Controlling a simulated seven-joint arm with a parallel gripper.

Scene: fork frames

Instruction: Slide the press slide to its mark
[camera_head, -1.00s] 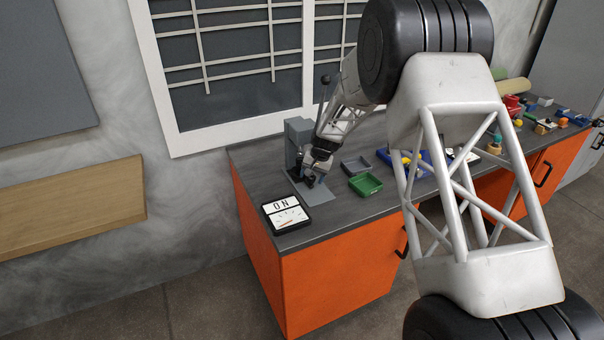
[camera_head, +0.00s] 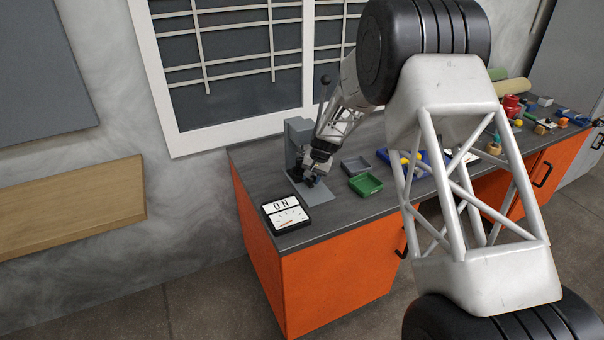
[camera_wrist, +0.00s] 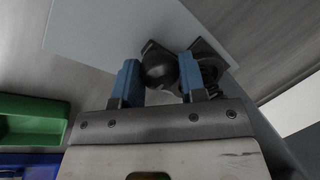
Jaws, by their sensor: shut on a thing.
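The press (camera_head: 298,138) is a grey upright block on a flat grey base plate (camera_head: 326,197) at the left end of the bench. A dark slide part shows low on the press in the wrist view (camera_wrist: 209,68), with a round black knob (camera_wrist: 160,68). My gripper (camera_head: 311,180) is low over the base plate, right in front of the post. In the wrist view its blue fingers (camera_wrist: 159,80) stand on either side of the knob, shut on it. I cannot make out the mark. My gripper and wrist hide part of the slide in the head view.
A green tray (camera_head: 365,184) and a grey tray (camera_head: 356,165) stand right of the press. A blue tray (camera_head: 385,155) and small objects lie farther right. A window is behind.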

